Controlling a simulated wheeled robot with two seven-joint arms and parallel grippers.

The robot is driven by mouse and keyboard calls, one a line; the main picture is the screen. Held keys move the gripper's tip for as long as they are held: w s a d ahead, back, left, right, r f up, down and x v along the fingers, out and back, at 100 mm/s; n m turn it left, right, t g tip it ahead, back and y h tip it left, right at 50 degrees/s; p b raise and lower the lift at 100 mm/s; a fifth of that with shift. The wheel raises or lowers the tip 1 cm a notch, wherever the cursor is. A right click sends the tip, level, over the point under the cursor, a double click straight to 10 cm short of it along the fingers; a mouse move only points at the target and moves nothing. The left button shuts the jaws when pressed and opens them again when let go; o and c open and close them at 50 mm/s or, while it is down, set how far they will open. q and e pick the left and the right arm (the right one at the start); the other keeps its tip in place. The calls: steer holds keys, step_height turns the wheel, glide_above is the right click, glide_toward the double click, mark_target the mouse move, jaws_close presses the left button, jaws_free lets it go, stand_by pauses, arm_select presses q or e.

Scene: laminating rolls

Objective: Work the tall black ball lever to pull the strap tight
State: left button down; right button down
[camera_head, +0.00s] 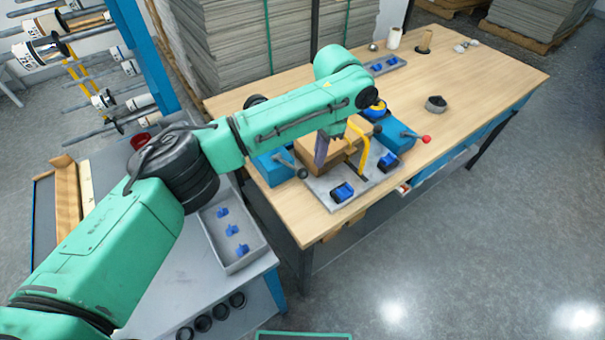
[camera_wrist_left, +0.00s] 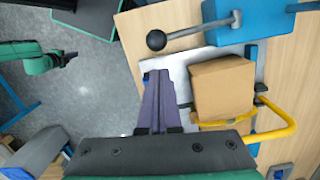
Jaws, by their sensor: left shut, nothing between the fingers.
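The black ball lever (camera_head: 302,172) sticks out from a blue unit (camera_head: 272,168) on the wooden table. In the left wrist view its black ball (camera_wrist_left: 156,40) ends a grey rod joined to the blue unit (camera_wrist_left: 236,20). My left gripper (camera_head: 321,150) is shut and empty, pointing down beside a brown box. In its wrist view the closed fingers (camera_wrist_left: 157,76) lie below the ball, apart from it in the picture. The brown box (camera_wrist_left: 222,88) stands on a grey plate. I cannot make out the strap clearly. My right gripper (camera_wrist_left: 70,57) shows small at the left; its jaws are unclear.
A yellow bent handle (camera_wrist_left: 275,130) stands beside the box. A red-ball lever (camera_head: 426,139) is on the far blue unit. Blue-black parts (camera_head: 342,191) sit on the plate. A grey tray (camera_head: 258,252) of blue pieces lies on the side bench. The table's right part is mostly clear.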

arm_select(q)
step_height(320, 180, up, 11)
steer(key=d, duration=0.1)
steer(key=shift+w+f+b, duration=0.2)
steer(key=shift+w+b, duration=0.05)
steer(key=shift+b, duration=0.05)
steer(key=shift+d+f, duration=0.1)
stand_by(0.4)
